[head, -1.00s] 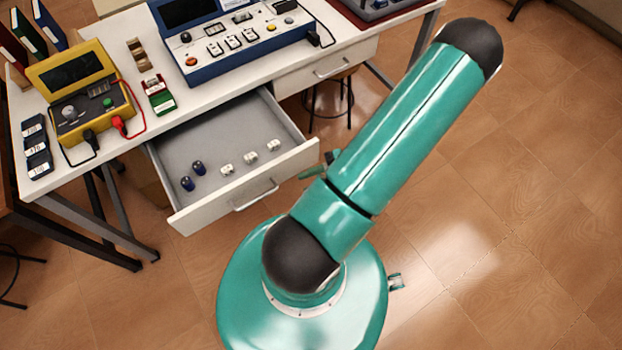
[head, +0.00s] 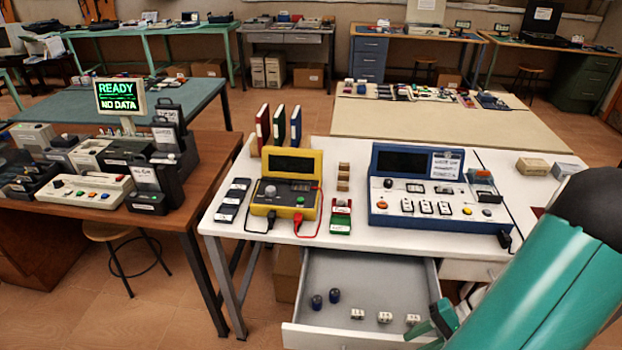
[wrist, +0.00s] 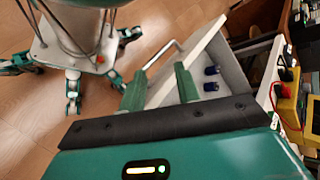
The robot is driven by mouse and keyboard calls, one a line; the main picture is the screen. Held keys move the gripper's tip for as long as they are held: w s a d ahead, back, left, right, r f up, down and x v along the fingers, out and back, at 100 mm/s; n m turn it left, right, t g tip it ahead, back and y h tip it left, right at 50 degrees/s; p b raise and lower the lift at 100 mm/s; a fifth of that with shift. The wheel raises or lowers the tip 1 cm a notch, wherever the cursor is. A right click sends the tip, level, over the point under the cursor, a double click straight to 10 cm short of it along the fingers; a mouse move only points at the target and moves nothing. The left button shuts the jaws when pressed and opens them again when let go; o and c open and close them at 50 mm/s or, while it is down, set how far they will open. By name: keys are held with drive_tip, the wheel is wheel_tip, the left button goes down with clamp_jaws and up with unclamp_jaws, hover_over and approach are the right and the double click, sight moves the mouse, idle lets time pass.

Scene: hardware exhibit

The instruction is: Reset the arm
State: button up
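In the head view my teal arm (head: 550,290) fills the lower right corner. A small green part of it overlaps the right side of the open drawer (head: 385,270). Whether it touches the drawer cannot be told.
The drawer holds two blue cylinders (head: 325,299) and several small white blocks (head: 384,317). Above it, the white table (head: 350,235) carries a yellow meter (head: 285,195) and a blue console (head: 400,215). A brown table (head: 205,195) with devices and a lit screen (head: 121,96) stands at left.

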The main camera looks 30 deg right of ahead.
drive_tip(key=w+a+r+n+g+h, duration=0.3)
drive_tip(key=w+a+r+n+h, duration=0.1)
drive_tip(key=w+r, duration=0.4)
drive_tip(key=w+a+r+n+t+h, duration=0.3)
drive_tip(key=a+r+n+t+h, duration=0.2)
drive_tip(key=a+r, duration=1.5)
drive_tip(key=shift+a+n, duration=0.15)
drive_tip(key=shift+n, duration=1.05)
